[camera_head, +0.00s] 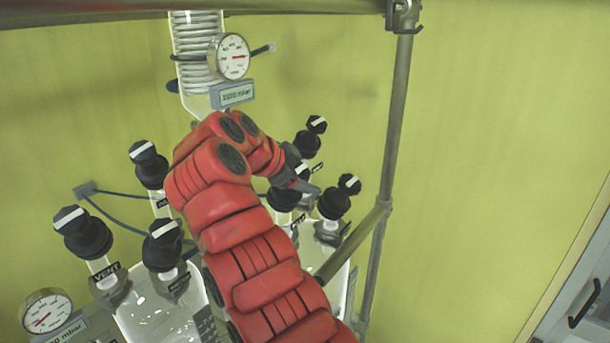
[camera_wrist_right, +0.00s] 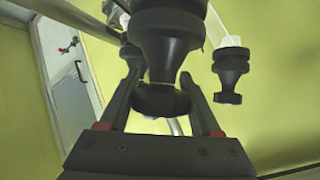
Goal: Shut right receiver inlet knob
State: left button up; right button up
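Several black valve knobs with white stripes stand on the glassware in the head view. On the right side are an upper knob (camera_head: 307,140), a right knob (camera_head: 338,198) and one partly hidden behind my gripper (camera_head: 283,199). Their labels are too small or covered to read, so I cannot tell which is the inlet. My red right arm reaches up to this group, its gripper (camera_head: 302,187) among the knobs. In the right wrist view, the spread fingers of my right gripper (camera_wrist_right: 165,105) straddle a black knob (camera_wrist_right: 160,98); contact is unclear. My left gripper is out of view.
A second knob (camera_wrist_right: 230,72) stands right of the fingers in the wrist view. More knobs (camera_head: 83,233) and a gauge (camera_head: 45,311) are at left. A round gauge (camera_head: 230,56) is above. A metal post (camera_head: 396,115) stands close on the right.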

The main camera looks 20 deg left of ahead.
jog(key=o, duration=0.4)
jog(key=shift+s+a+r+b, duration=0.25)
jog(key=shift+s+r+b, duration=0.05)
jog(key=shift+s+r, duration=0.1)
jog(key=p+v, duration=0.5)
jog(key=v, duration=1.1)
